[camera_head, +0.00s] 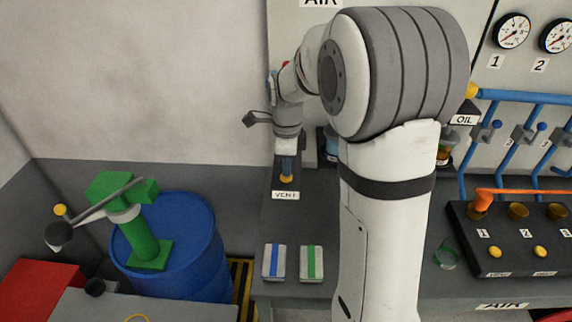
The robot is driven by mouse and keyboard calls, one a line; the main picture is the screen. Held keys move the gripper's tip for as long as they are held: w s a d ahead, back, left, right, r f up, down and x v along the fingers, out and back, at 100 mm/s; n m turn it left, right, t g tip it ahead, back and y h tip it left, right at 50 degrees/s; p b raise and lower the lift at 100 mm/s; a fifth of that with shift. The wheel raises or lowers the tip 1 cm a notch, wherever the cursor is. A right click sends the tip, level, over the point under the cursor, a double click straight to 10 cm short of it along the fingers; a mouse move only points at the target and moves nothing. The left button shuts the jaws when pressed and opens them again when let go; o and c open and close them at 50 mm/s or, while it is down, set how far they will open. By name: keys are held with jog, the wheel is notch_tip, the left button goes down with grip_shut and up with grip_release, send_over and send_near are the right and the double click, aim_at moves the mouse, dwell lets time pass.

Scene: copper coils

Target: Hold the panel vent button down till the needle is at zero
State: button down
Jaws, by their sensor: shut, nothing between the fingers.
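A label reading VENT (286,196) is on the dark surface at the foot of the wall panel. Just above it a small brass-yellow button (287,181) shows. My gripper (287,168) points down over this button, shut and empty. Its tips are at or just above the button; I cannot tell whether they touch or press it. Two round gauges, 1 (512,30) and 2 (556,36), are at the upper right, with needles too small to read surely. Any gauge under the upper AIR sign is hidden by my arm.
A dark control box (515,258) with yellow buttons and an orange lever is at the right, beside a small green glass (448,254). Two striped blocks (274,262) lie on the bench. A blue drum (190,262) with a green pump (146,240) stands left.

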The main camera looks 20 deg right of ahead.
notch_tip(320, 180, up, 6)
jog(key=p, duration=0.3)
jog(key=shift+f, duration=0.1)
jog(key=shift+a, duration=0.1)
